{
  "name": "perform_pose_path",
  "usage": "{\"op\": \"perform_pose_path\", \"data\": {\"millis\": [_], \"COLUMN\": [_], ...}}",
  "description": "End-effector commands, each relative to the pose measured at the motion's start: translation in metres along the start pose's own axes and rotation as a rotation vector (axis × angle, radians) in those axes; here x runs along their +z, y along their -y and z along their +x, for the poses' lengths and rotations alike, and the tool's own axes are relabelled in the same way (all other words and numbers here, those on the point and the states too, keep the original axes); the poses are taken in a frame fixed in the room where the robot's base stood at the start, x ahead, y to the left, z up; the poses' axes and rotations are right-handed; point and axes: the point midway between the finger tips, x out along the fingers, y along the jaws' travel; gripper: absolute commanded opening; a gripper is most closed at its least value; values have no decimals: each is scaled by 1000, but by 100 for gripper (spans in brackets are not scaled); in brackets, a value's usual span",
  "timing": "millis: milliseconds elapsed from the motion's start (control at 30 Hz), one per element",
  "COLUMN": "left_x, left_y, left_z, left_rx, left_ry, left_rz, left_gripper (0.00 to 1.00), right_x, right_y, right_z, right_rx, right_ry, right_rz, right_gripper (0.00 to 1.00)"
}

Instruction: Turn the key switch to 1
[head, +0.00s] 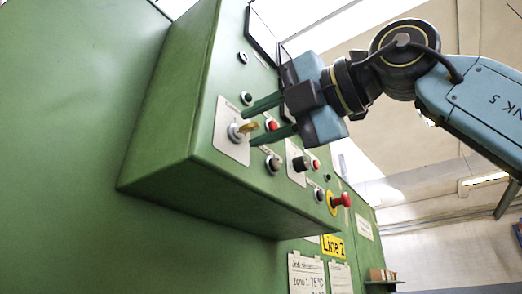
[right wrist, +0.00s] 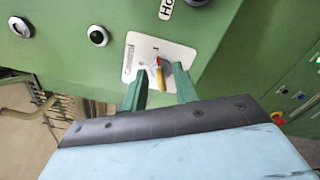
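The key switch (head: 238,131) sits on a pale plate on the slanted face of the green control box. Its brass-coloured key (head: 249,126) sticks out of it. In the right wrist view the key (right wrist: 160,76) lies between the two green fingers, with a red mark near its top. The numeral 1 seems printed above it, but the lettering is too small to read surely. My right gripper (head: 249,126) is open, its fingers on either side of the key, and no contact shows. My left gripper is not in view.
Several buttons and knobs sit close by on the panel, including a red button (head: 271,125) and a black knob (head: 300,163). A red emergency stop (head: 341,200) with a yellow collar juts out at the lower right. A yellow Line 2 label (head: 333,246) is below.

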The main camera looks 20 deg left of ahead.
Motion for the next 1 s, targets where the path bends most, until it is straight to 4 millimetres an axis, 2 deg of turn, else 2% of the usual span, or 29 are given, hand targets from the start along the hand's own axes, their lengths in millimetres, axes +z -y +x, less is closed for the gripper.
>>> {"op": "perform_pose_path", "data": {"millis": [167, 400, 600, 767, 1000], "left_x": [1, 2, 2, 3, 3], "left_y": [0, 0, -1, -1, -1], "left_z": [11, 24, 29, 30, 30], "left_rx": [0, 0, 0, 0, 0], "left_ry": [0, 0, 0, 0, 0], "left_rz": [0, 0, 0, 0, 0], "left_gripper": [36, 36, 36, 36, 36], "right_x": [0, 0, 0, 0, 0], "right_y": [2, 2, 0, 0, 0], "right_z": [-30, -85, -117, -128, -130], "right_rx": [2, 2, 2, 1, 1], "right_ry": [5, 4, 3, 1, 0], "right_rz": [-1, -1, -1, -1, -1], "right_gripper": [29, 29, 29, 29, 29]}}
